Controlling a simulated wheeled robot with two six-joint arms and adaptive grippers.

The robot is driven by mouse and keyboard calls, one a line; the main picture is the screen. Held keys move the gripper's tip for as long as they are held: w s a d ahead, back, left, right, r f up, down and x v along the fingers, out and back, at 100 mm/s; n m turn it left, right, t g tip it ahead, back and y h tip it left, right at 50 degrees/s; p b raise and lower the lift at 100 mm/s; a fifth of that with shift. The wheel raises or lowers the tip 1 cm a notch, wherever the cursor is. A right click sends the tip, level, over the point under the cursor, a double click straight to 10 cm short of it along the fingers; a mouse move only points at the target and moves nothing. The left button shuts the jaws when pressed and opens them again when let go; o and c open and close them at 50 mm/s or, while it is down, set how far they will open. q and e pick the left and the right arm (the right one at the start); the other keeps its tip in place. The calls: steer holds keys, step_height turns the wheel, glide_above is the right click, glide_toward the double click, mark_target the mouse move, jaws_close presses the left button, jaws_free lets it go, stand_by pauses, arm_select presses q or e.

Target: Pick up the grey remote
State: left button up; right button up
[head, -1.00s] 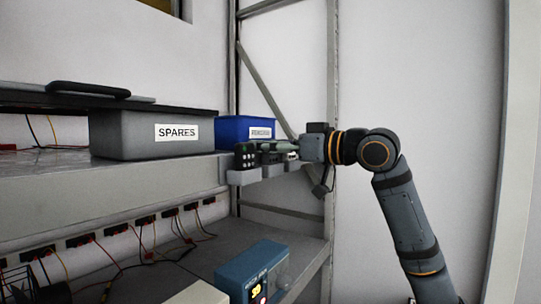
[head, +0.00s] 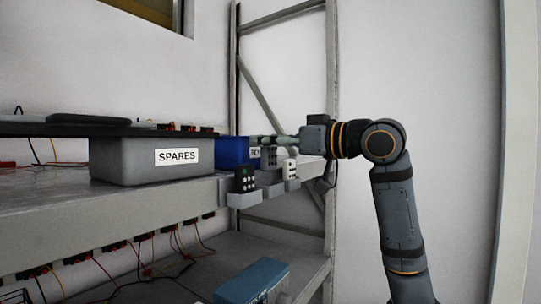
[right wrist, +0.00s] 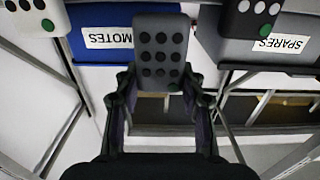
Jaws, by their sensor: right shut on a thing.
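The grey remote (head: 269,158) has dark round buttons and a green button. In the right wrist view the grey remote (right wrist: 160,50) sits between the two fingers. My right gripper (head: 267,141) is shut on it, also in the right wrist view (right wrist: 160,80). In the head view the remote hangs upright over the middle holder of the row, in front of the blue bin; whether its lower end is fully clear of the holder is hard to tell. My left gripper is not in view.
A black remote (head: 245,180) and a white remote (head: 290,168) stand in holders (head: 243,200) on either side at the shelf edge. The blue bin (head: 232,149) and grey SPARES bin (head: 125,165) stand behind. A blue box (head: 258,278) is on the lower shelf.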

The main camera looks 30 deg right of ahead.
steer(key=s+a+r, duration=0.7)
steer(key=s+a, duration=0.1)
steer(key=s, duration=0.1)
steer(key=shift+s+r+p, duration=0.25)
steer(key=shift+r+p, duration=0.1)
